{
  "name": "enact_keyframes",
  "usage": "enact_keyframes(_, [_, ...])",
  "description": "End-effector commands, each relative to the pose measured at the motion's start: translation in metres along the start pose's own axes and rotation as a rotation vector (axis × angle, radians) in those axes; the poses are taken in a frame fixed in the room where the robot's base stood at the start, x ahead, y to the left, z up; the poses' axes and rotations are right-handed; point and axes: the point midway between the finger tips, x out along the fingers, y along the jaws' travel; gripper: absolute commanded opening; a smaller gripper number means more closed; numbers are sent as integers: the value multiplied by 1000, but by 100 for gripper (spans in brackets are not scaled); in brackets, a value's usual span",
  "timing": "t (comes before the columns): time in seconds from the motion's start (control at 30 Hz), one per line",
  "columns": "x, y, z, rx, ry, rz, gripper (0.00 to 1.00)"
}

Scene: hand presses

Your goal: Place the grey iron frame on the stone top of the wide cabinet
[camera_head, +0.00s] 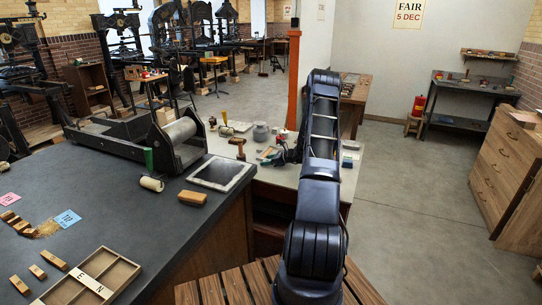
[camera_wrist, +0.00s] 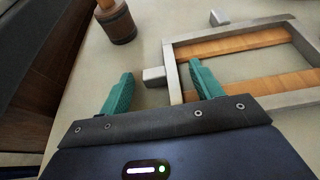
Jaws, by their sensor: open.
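The grey iron frame (camera_wrist: 232,31) lies flat on a pale top in the wrist view, with wooden strips inside it and a small grey block (camera_wrist: 154,76) against its left bar. My gripper (camera_wrist: 161,69) is open and empty. Its right teal finger appears over the frame's opening and its left finger outside, with the left bar between them; I cannot tell their height. In the head view my arm hides most of this spot. A wide dark stone-like top (camera_head: 120,178) on a wooden body fills the left.
A wooden mallet (camera_wrist: 116,24) stands just beyond my left finger. The dark top holds a roller press (camera_head: 182,138), a hand roller (camera_head: 151,183), a pale-edged slab (camera_head: 219,173), a wooden block (camera_head: 192,197) and a type tray (camera_head: 92,279). Its middle is mostly bare.

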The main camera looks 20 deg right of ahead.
Motion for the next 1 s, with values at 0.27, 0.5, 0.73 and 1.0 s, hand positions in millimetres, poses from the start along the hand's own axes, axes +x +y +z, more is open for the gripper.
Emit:
enact_keyframes(0.27, [-1,0,0,0,0,0,33])
enact_keyframes(0.5, [-1,0,0,0,0,0,0])
enact_keyframes(0.73, [-1,0,1,-1,-1,0,0])
enact_keyframes(1.0, [-6,-1,14,-2,-1,-1,0])
